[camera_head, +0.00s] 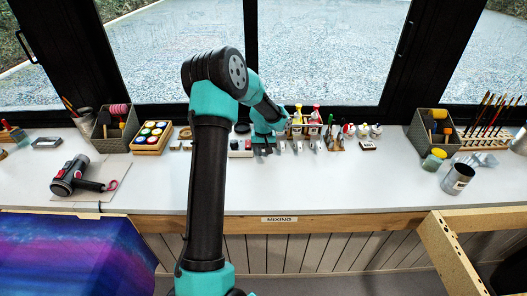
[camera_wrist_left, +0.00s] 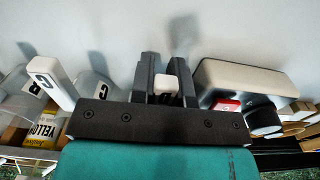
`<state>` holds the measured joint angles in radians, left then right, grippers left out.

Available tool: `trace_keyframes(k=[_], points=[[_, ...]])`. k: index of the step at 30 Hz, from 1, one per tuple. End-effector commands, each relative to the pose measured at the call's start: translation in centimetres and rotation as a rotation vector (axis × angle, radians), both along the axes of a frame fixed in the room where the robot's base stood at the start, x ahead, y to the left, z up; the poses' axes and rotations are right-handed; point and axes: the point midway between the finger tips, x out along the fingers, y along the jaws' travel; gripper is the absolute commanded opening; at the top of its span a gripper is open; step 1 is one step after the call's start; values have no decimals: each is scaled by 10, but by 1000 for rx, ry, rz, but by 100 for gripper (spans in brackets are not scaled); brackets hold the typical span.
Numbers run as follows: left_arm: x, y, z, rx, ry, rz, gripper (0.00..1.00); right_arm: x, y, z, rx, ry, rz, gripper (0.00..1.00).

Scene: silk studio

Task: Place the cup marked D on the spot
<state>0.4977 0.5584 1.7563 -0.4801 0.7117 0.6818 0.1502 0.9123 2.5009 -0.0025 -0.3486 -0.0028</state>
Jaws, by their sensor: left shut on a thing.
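My left gripper (camera_head: 264,147) reaches down to the left end of a row of small cups on the bench. In the left wrist view, its two dark fingers (camera_wrist_left: 166,82) are shut on a white handle (camera_wrist_left: 163,86). The body of that cup is hidden behind the gripper, and no letter D shows. Beside it, a clear cup (camera_wrist_left: 92,88) has a white handle marked C (camera_wrist_left: 53,80). A cup marked B (camera_wrist_left: 32,86) sits further left. I cannot make out the spot. My right gripper is not in view.
Colour bottles (camera_head: 315,118) stand behind the cups. A paint box (camera_head: 152,137) and caddies (camera_head: 116,130) (camera_head: 432,130) flank the row. A metal can (camera_head: 457,178) stands at the right, and a red-and-black tool (camera_head: 78,178) lies at the left. The bench front (camera_head: 290,195) is clear.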

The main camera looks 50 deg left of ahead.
Motion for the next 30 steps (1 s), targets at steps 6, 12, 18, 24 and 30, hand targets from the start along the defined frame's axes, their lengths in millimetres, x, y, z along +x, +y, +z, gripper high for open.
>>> trace_keyframes(k=[6, 12, 18, 24, 30], points=[[0, 0, -3, -1, 1, 0, 25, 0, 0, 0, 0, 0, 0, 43], [0, 0, -3, 0, 0, 0, 41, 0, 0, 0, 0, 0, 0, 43], [0, 0, -2, 0, 0, 0, 41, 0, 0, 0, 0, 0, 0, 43], [1, 0, 8, 2, -3, 0, 41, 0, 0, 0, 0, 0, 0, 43], [0, 1, 37, 2, -3, 1, 41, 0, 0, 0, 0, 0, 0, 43]])
